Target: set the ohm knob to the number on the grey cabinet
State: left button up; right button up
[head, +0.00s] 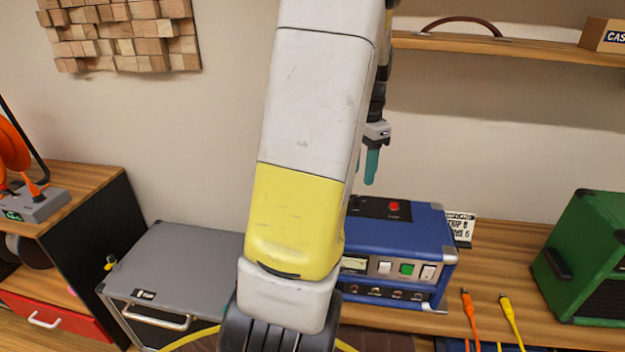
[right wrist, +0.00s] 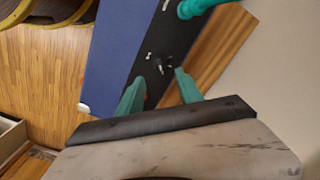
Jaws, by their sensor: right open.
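The blue amp (head: 400,240) stands on the wooden bench, partly hidden behind my arm. Its black top panel (right wrist: 172,38) fills the middle of the right wrist view. A small dark knob with a light mark (right wrist: 159,66) sits on that panel; its setting is too small to read. My right gripper (right wrist: 160,79) is open and empty, its teal fingertips either side of the knob in the picture. In the head view the right gripper (head: 371,164) hangs above the amp. The grey cabinet (head: 195,262) stands left of my arm; its dark label (head: 143,294) is unreadable.
A printed card (head: 460,228) stands behind the amp. Orange (head: 467,306) and yellow (head: 507,309) cables lie at its right, before a green amp (head: 592,258). A shelf (head: 490,44) runs above. A teal rounded part (right wrist: 197,7) shows at the wrist view's top edge.

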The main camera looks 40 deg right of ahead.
notch_tip(320, 180, down, 7)
jog(key=shift+f, duration=0.1)
dwell(0.3)
jog(key=shift+c, duration=0.2)
grip_shut()
